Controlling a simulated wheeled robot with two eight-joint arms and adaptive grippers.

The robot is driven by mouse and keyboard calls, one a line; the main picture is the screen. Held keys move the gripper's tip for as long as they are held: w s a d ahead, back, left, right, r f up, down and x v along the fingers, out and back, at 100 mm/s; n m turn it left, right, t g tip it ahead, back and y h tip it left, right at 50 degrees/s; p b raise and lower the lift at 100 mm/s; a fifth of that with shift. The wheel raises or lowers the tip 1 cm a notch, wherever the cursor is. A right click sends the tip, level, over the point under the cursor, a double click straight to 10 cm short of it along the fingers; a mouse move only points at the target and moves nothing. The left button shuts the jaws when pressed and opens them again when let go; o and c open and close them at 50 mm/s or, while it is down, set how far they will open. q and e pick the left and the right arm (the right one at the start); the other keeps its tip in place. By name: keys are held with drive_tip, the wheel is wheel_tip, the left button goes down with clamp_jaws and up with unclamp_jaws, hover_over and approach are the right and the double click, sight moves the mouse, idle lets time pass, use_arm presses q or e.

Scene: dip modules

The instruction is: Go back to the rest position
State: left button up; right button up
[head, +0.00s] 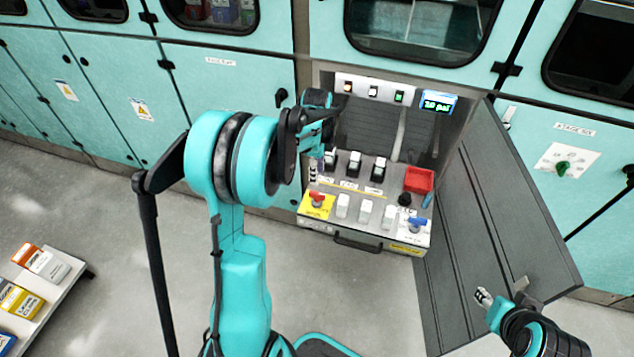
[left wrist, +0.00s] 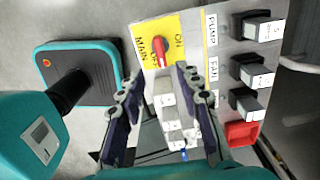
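My left arm reaches over the pulled-out control panel (head: 300,225). My left gripper (head: 313,165) hangs over the panel's left edge, largely hidden behind its own wrist. In the left wrist view my left gripper (left wrist: 160,76) is open, with nothing between its fingers. The red main switch (left wrist: 161,52) on its yellow plate appears just beyond the fingertips; it also shows in the head view (head: 317,198). My right gripper (head: 483,297) is at the lower right, in front of the open door; its opening is too small to tell.
A display (head: 437,103) reads about 1.0 psi. The open grey door (head: 505,220) stands at right. A shelf with boxes (head: 40,262) is at left.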

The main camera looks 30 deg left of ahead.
use_arm(q)
drive_tip(key=shift+r, duration=1.05)
drive_tip(key=s+d+r+n+t, duration=0.3)
drive_tip(key=s+d+r+n, duration=0.4)
drive_tip(key=s+d+r, duration=0.15)
drive_tip(key=s+d+n+t, duration=0.4)
drive_tip(key=s+d+n, duration=0.3)
drive_tip(key=s+n, duration=0.1)
drive_tip(key=shift+s+d+f, duration=0.25)
drive_tip(key=shift+s+f, duration=0.1)
drive_tip(key=shift+s, duration=0.45)
